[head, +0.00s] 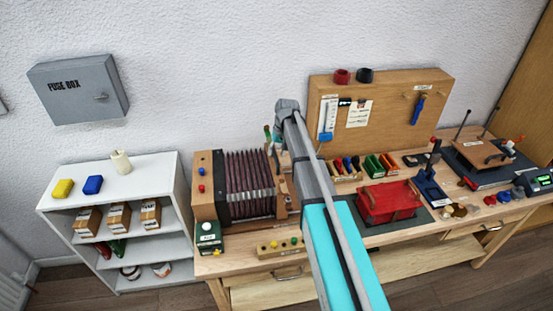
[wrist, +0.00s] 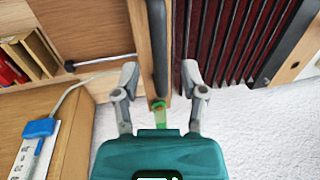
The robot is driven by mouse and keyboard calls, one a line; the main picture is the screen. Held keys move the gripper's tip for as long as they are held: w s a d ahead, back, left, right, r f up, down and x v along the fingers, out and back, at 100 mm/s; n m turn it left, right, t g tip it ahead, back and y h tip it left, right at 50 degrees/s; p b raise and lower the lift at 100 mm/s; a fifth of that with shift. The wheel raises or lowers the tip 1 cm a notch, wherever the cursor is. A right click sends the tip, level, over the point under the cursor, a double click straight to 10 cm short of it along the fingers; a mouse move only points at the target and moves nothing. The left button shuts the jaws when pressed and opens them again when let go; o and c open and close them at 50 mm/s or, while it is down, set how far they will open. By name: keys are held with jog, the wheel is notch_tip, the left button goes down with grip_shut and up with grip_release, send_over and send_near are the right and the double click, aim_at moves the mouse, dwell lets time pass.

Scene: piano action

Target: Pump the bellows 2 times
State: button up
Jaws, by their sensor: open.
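The bellows (head: 249,183) stand at the left end of the workbench, with dark red pleats between wooden end boards. In the wrist view the pleats (wrist: 235,35) are at the upper right. A wooden end board (wrist: 139,22) with a long black handle (wrist: 159,45) reaches down from the top middle. My gripper (wrist: 160,77) is open, with one finger on each side of the handle's end and visible gaps between. The fingers do not appear to touch the handle. In the head view my arm hides most of the gripper and part of the bellows' right side.
The workbench (head: 232,264) carries a red box (head: 388,203) right of my arm and a green box (head: 208,237) at its left front. A wooden tool board (head: 384,120) stands behind. A white shelf (head: 130,170) is at the left. A pale cable (wrist: 75,88) runs near the gripper.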

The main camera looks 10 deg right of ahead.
jog(key=shift+a+f+b, duration=0.1)
jog(key=shift+f+b, duration=0.35)
jog(key=shift+f, duration=0.2)
grip_shut()
